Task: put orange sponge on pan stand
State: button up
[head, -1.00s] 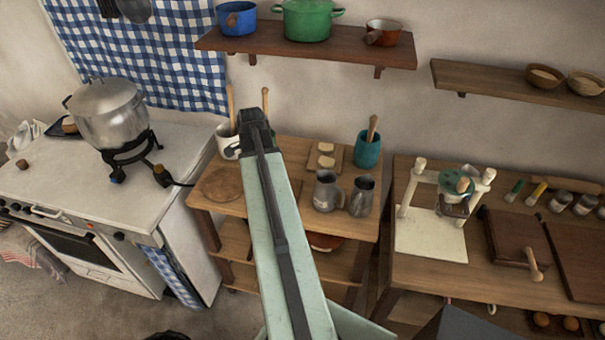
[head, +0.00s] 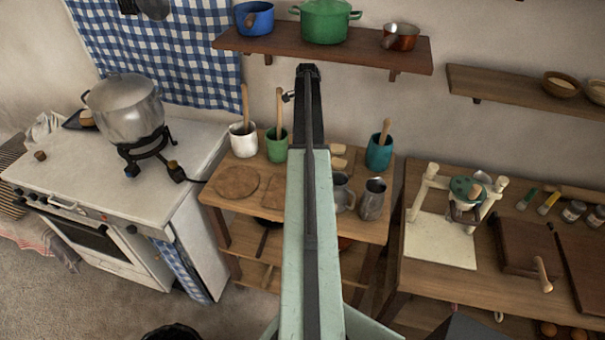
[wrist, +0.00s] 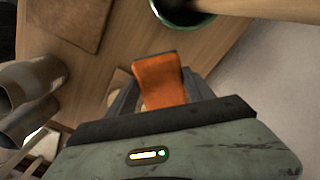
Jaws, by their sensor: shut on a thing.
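The orange sponge (wrist: 160,80) shows in the wrist view, upright between the fingers of my gripper (wrist: 158,98), which is shut on it. In the head view my gripper (head: 308,72) is at the far end of my arm, in front of the wall and upper shelf edge; the sponge cannot be made out there. Nothing is clearly identifiable as the pan stand. A round wooden board (head: 237,182) and a squarish brown board (head: 283,192) lie on the small table's left side; the wrist view shows a brown board (wrist: 68,18) at top left.
The small wooden table (head: 222,205) also bears a white crock (head: 243,142), a green cup (head: 276,147), a teal cup (head: 379,152) and metal mugs (head: 373,199). A pot (head: 124,108) stands on the stove at left. The wall shelf (head: 240,46) hangs above the table.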

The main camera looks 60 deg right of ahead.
notch_tip(320, 180, down, 10)
jog(key=b, duration=1)
jog(key=shift+f, duration=0.15)
jog(key=shift+r, duration=0.2)
jog(key=o, duration=1.2)
notch_tip(320, 180, up, 12)
jog(key=p, duration=1.2)
jog(key=shift+r, duration=0.15)
